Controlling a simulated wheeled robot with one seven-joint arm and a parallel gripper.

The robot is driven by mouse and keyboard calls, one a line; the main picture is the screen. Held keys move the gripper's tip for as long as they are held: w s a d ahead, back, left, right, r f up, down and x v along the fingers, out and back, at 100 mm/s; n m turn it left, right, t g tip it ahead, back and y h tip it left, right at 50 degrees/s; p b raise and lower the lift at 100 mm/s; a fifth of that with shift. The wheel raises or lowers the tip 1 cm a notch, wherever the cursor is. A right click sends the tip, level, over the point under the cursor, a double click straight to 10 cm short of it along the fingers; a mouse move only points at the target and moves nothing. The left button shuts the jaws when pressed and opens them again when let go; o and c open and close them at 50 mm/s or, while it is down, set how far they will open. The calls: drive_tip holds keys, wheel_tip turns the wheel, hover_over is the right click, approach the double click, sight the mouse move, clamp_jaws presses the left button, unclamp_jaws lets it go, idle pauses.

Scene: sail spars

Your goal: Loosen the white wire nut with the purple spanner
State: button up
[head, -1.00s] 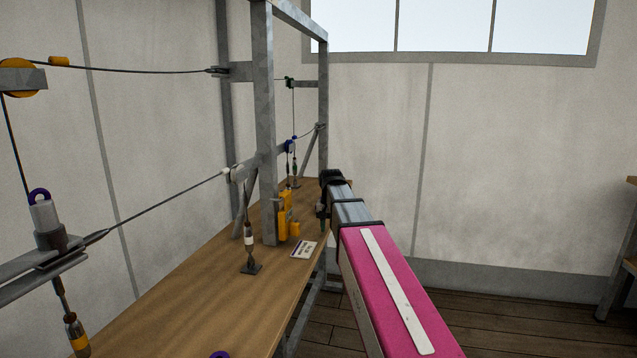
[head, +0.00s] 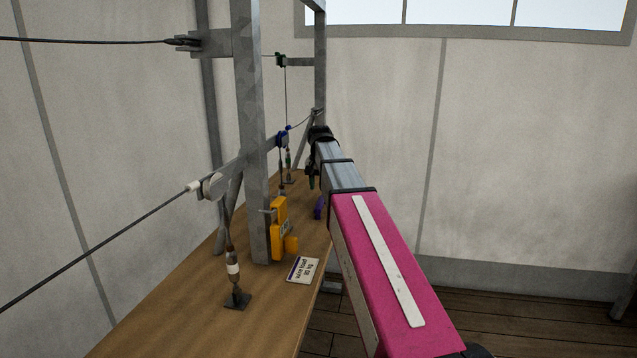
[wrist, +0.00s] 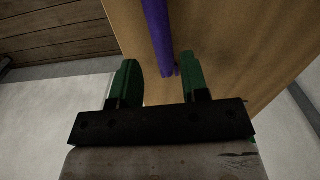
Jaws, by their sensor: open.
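The purple spanner shows in the wrist view (wrist: 157,38) as a long purple bar over the wooden bench, just beyond my gripper's fingertips and in line with the gap between them. In the head view a purple piece (head: 319,207) shows beside my arm, near the bench's right edge.
A grey metal post (head: 251,130) rises from the bench (head: 190,310). A yellow device (head: 279,228) is beside it, and a label card (head: 303,269) lies in front. A wire (head: 95,245) runs left from the pulley. Floor is clear right of the bench.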

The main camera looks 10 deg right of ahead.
sight(319, 202)
wheel_tip(319, 202, down, 8)
drive_tip(key=shift+r, duration=0.25)
drive_tip(key=shift+c, duration=0.3)
drive_tip(key=shift+r, duration=0.1)
clamp_jaws()
drive_tip(key=shift+r, duration=2.5)
drive_tip(key=shift+s, duration=0.1)
